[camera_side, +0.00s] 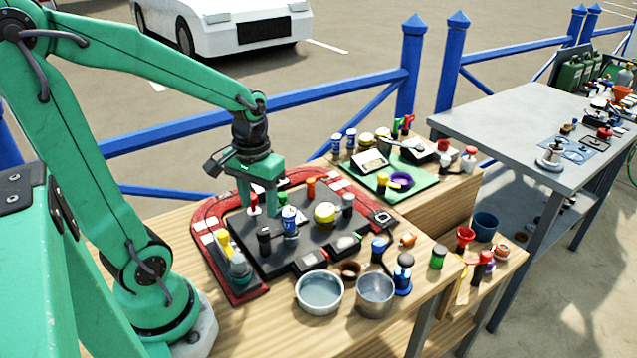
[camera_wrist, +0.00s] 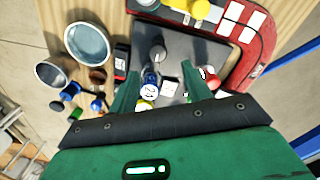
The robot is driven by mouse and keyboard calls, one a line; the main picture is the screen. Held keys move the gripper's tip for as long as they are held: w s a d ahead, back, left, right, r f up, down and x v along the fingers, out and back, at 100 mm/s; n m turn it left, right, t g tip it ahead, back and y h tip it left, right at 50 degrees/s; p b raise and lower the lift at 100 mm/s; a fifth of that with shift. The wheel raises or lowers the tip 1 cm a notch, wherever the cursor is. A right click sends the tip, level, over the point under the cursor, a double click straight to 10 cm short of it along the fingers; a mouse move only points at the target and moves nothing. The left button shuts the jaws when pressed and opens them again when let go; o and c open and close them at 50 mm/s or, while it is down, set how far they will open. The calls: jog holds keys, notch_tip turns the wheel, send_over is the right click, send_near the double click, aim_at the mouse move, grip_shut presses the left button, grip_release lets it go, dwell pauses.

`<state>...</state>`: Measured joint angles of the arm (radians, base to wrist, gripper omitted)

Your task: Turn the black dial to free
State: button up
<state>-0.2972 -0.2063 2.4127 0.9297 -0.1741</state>
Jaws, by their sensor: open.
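A black, round-topped knob (camera_side: 264,241), which appears to be the black dial, stands upright on the dark panel (camera_side: 290,258). It also shows in the wrist view (camera_wrist: 158,53), beyond my fingertips; its setting and any "free" mark are too small to read. A blue knob with a white, marked top (camera_side: 289,221) stands close beside it and shows between my fingers in the wrist view (camera_wrist: 150,78). My gripper (camera_side: 260,207) points down over the panel's back left part, its fingers apart and empty; the wrist view shows both fingers (camera_wrist: 162,80). The black knob is clear of the fingers.
A red-white knob (camera_side: 253,204) stands close to the fingers, and a yellow knob (camera_side: 324,213) stands right of the blue one. A red frame (camera_side: 206,235) edges the panel. Two metal bowls (camera_side: 319,293) (camera_side: 375,294) stand in front. A green mat (camera_side: 405,199) lies right.

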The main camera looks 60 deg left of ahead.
aim_at(262, 230)
jog(key=shift+d+f, duration=0.1)
jog(key=shift+f, duration=3.3)
jog(key=shift+c, duration=0.2)
jog(key=c, duration=1)
